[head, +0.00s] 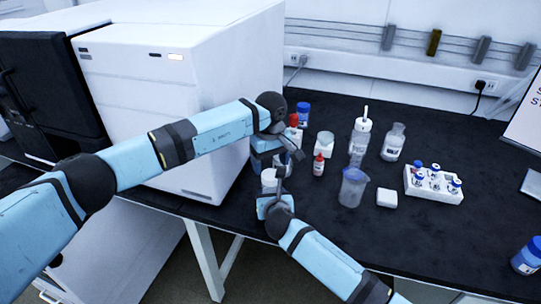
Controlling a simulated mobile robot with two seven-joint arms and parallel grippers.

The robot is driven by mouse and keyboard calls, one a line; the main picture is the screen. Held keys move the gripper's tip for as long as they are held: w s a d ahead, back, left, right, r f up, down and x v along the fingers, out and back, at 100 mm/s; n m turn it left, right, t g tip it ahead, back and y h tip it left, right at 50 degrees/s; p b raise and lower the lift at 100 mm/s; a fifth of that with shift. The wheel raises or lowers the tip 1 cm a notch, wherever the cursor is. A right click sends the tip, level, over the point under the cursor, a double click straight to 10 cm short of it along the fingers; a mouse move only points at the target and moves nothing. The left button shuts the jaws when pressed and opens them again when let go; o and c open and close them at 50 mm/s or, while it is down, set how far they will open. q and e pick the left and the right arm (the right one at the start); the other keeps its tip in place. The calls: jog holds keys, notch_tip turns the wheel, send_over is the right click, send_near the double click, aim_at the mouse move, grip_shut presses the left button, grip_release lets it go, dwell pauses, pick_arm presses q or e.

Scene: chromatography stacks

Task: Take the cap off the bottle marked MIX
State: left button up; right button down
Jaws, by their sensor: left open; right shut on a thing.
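My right gripper (281,184) reaches up from the lower arm near the table's front edge, shut on a small white container (268,178), partly hidden by the gripper. My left gripper (291,152) is above it, open and close over the container's top. The wrists hide much of this spot, so I cannot tell whether a cap is on it or whether the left fingers touch it. No MIX mark can be read on any bottle from here.
A white vial rack (420,193) is right. A large white instrument (215,75) blocks the left. Right foreground table is mostly clear.

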aim_at(270, 174)
pick_arm(q)
jog(key=shift+f, duration=2.3)
jog(key=c, duration=0.9)
jog(key=n, duration=0.3)
jog(key=o, duration=1)
